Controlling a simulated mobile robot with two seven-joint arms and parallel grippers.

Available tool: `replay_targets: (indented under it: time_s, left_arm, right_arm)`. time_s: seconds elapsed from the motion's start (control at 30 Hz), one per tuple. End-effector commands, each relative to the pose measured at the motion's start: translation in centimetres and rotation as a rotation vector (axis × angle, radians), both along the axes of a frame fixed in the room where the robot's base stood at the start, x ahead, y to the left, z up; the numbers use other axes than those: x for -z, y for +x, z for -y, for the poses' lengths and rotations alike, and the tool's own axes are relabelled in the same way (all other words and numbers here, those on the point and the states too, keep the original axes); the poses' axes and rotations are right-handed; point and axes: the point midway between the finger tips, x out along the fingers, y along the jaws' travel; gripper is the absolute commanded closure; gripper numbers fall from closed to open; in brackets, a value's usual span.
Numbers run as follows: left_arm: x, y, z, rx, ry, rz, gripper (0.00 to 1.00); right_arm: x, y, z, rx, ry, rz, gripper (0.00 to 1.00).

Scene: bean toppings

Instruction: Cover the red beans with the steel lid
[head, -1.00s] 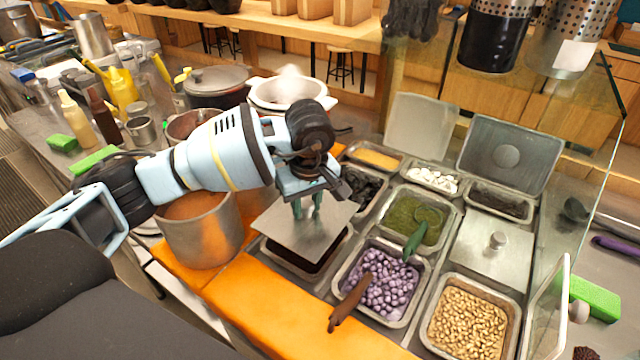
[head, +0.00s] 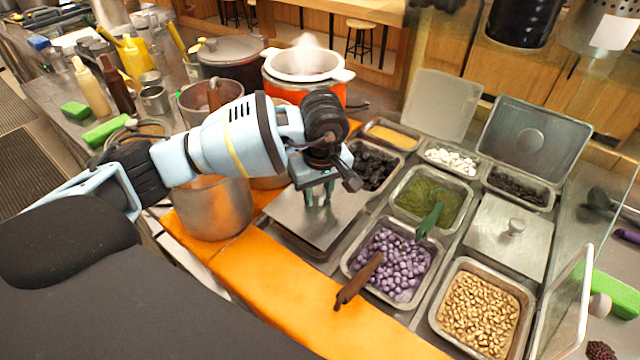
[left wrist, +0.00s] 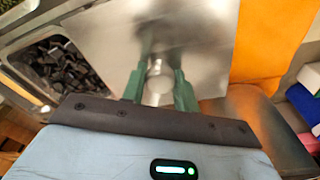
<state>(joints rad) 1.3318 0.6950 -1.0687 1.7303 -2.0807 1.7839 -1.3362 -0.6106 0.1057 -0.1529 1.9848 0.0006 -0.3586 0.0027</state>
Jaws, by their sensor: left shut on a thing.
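The steel lid (head: 308,222) is a flat square plate. My left gripper (head: 318,196) is shut on its knob from above. In the left wrist view my green fingers (left wrist: 159,92) close on both sides of the round knob, and the lid (left wrist: 195,45) spreads out beyond them. The lid lies level over the front-left pan (head: 307,250), close to its rim; I cannot tell whether it rests fully on it. The pan's contents are hidden under the lid, and no red beans show. My right gripper is not in view.
Neighbouring pans hold black cubes (head: 374,168), purple beans (head: 400,262), green topping (head: 425,200) and tan beans (head: 478,312). Another steel lid (head: 490,240) covers a pan at right. A steel pot (head: 212,210) stands left, and an orange counter strip (head: 290,300) runs in front.

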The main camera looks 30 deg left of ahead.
Motion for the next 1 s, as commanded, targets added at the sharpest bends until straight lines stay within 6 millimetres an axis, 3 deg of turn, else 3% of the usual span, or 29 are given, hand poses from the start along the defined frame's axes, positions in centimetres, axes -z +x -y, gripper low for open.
replay_targets:
  time_s: [0.33,1.0]
  left_arm:
    - [2.4,0.0,0.0,0.0,0.001,-0.001,0.97]
    - [2.7,0.0,0.0,0.0,-0.001,0.001,0.97]
  right_arm:
    - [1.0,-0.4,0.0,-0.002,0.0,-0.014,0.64]
    - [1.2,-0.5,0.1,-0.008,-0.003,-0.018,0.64]
